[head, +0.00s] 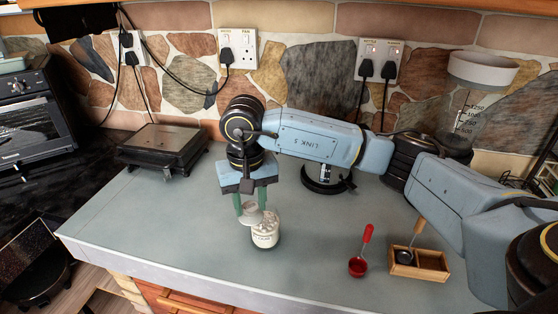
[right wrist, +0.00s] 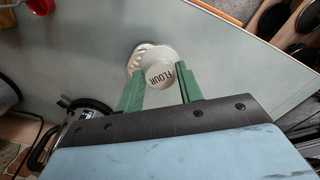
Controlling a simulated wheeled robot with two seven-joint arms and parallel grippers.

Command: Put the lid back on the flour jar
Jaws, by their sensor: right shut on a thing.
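The flour jar (head: 265,236) stands upright on the grey counter, a small pale jar with a dark-lettered label; its white top partly shows. My right gripper (head: 251,212) points down just left of and above it, shut on the pale round lid (head: 246,217). The lid sits at the left side of the jar's mouth, off centre; I cannot tell whether they touch. In the right wrist view, the lid (right wrist: 162,75), lettered FLOUR, is between the green fingertips (right wrist: 162,74), and the jar (right wrist: 135,59) shows partly behind it. My left gripper is out of view.
A red scoop (head: 358,264) and a wooden box (head: 420,264) with a dark spoon lie to the right. A black round base (head: 328,182) and a clear measuring container (head: 470,98) are behind. The counter's front left is clear.

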